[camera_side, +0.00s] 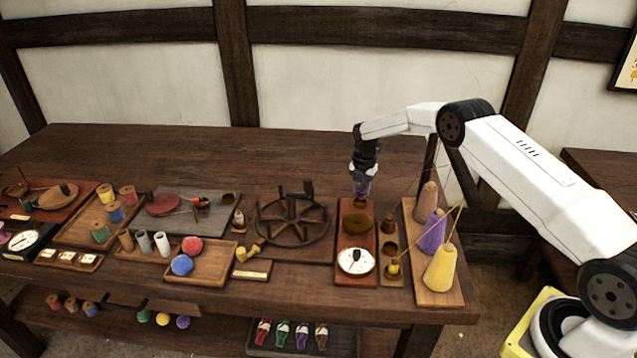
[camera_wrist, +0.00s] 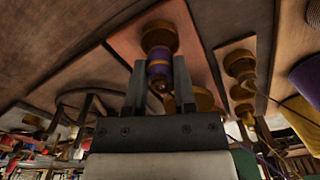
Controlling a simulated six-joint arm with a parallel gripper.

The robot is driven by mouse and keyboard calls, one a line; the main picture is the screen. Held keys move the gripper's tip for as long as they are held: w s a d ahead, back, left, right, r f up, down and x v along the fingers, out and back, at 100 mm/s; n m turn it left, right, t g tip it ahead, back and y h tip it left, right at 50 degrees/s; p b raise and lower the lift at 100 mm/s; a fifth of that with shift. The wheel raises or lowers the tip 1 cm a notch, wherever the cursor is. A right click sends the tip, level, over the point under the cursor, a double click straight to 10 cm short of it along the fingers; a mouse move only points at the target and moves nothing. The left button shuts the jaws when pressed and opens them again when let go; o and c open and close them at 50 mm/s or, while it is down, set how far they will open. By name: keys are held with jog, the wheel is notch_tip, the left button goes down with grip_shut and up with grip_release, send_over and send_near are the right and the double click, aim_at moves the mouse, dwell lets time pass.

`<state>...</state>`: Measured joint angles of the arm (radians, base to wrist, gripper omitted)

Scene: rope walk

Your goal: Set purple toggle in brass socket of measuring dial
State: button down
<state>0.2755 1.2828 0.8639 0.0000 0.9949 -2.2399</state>
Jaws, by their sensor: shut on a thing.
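My gripper (camera_side: 361,193) points down over the far end of the red-brown measuring dial board (camera_side: 341,217). In the wrist view its two fingers (camera_wrist: 159,84) are shut on the purple toggle (camera_wrist: 158,69), a small brass-coloured piece with a purple band. A round brass socket (camera_wrist: 159,36) shows just beyond the toggle, in line with it. I cannot tell whether the toggle is seated or only close above. In the side view the gripper hides the socket and most of the toggle. The white dial face (camera_side: 356,262) lies at the board's near end.
Tall yarn cones (camera_side: 432,233) with threads stand further right. A spoked wheel (camera_side: 292,219) is on the left. The table's back is clear.

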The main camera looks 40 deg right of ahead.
jog(key=shift+f, duration=0.55)
jog(key=shift+f, duration=0.3)
jog(key=shift+f, duration=0.15)
dwell(0.4)
grip_release()
dwell(0.4)
jog(key=shift+r, duration=4)
